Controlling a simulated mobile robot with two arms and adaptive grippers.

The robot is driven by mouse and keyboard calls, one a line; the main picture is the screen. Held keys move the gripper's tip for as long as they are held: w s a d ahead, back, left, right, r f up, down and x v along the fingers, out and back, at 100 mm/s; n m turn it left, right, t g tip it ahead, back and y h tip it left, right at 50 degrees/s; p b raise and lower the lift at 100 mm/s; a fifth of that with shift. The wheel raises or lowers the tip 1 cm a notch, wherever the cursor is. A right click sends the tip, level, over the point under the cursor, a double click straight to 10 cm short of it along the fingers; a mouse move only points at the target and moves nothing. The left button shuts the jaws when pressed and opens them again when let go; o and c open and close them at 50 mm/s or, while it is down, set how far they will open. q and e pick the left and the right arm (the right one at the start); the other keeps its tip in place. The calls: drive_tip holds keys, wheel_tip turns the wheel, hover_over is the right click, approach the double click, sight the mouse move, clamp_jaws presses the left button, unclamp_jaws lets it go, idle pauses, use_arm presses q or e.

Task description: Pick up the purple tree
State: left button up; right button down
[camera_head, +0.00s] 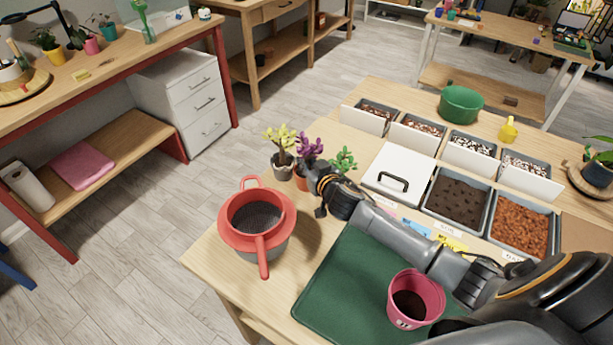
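The purple tree (309,147) is a small plant with purple foliage in a terracotta pot, upright near the far left edge of the wooden table. It stands between a yellow-leaved plant (280,139) in a grey pot and a small green plant (344,159). My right arm reaches in from the lower right, and its dark gripper (321,190) is right beside the purple tree's pot, hiding part of it. Whether the fingers touch the pot, and how far apart they are, I cannot tell. My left gripper is not in view.
A red sieve (228,234) on a grey pot stands at the table's left edge. A pink pot (416,298) stands on the green mat (330,275), close to my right arm. A white lidded box (398,172) and soil bins (458,195) fill the area right of the plants.

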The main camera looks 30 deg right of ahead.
drive_tip(key=shift+r, duration=0.1)
wheel_tip(320, 180, up, 11)
drive_tip(key=shift+f+p, duration=0.1)
drive_tip(key=shift+p, duration=0.4)
